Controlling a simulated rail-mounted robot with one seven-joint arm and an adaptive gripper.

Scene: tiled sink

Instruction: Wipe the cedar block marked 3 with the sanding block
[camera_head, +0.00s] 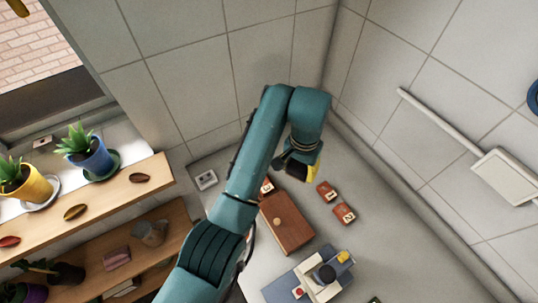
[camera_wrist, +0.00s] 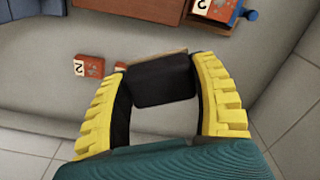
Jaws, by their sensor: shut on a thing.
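My gripper (camera_wrist: 160,95) has yellow ridged fingers and is shut on the sanding block (camera_wrist: 163,82), a dark block with a thin tan edge. In the head view my gripper (camera_head: 303,168) is above the grey surface, near the wall corner. Two reddish blocks (camera_head: 327,190) (camera_head: 344,213) lie just below and right of it; their marks are too small to read. In the wrist view one block (camera_wrist: 88,66) and another (camera_wrist: 217,10) look marked 2. A sliver of another (camera_wrist: 120,66) shows beside the sanding block, its mark hidden. No 3 is readable.
A brown wooden box with a knob (camera_head: 287,222) stands below my gripper in the head view. A blue-grey device (camera_head: 315,277) stands near the bottom. Shelves with potted plants (camera_head: 88,155) are at left. Tiled walls close the corner; the surface right of the blocks is clear.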

